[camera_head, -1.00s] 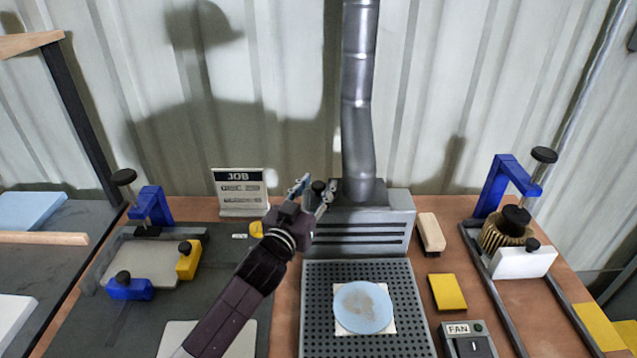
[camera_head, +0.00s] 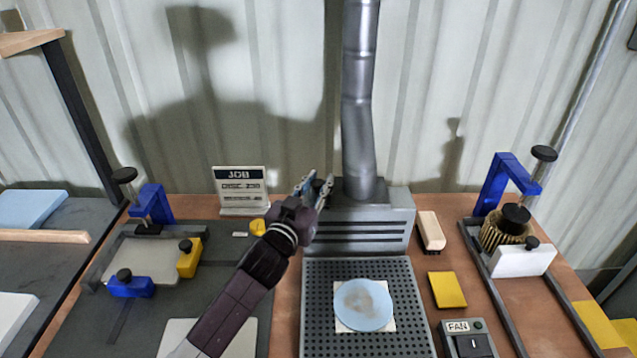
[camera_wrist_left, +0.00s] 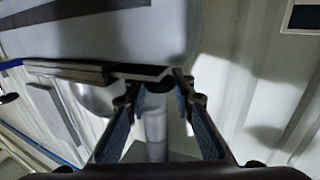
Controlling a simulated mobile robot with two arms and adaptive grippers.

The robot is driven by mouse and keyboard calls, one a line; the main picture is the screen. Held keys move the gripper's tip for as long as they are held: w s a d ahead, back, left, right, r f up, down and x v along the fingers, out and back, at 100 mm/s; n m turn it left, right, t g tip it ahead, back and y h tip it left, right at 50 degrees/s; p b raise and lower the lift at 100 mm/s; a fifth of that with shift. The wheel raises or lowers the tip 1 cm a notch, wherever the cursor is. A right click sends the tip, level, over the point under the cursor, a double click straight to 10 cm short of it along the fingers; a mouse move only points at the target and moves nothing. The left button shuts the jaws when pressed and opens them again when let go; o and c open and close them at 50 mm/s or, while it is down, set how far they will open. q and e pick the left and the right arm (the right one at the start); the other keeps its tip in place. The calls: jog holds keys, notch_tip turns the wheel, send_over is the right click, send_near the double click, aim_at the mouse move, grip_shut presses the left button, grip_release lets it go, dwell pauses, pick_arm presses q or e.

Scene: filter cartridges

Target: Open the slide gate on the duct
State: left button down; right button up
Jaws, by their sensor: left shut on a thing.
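The silver duct (camera_head: 360,95) rises from the top of the grey slotted extraction hood (camera_head: 370,228) at the back of the bench. My left gripper (camera_head: 318,186) is at the hood's top left edge, just left of the duct's foot. It is shut on the dark knob of the slide gate, which the fingers mostly hide in the head view. In the left wrist view the dark knob (camera_wrist_left: 158,86) shows between the fingertips, with the duct (camera_wrist_left: 155,135) beyond. The gate's plate cannot be made out, so I cannot tell how far it is drawn. My right gripper is out of view.
A perforated plate (camera_head: 318,330) with a blue disc (camera_head: 363,305) lies before the hood. A brush (camera_head: 430,231), a yellow pad (camera_head: 447,290) and the FAN switch box (camera_head: 468,340) are to its right. A JOB sign (camera_head: 240,190) stands left of my gripper.

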pick_arm(q)
jog(key=a+p, duration=0.2)
jog(key=a, duration=0.6)
jog(key=shift+p, duration=0.3)
jog(key=c, duration=1.7)
grip_release()
jog(key=v, duration=1.2)
jog(key=shift+a, duration=0.15)
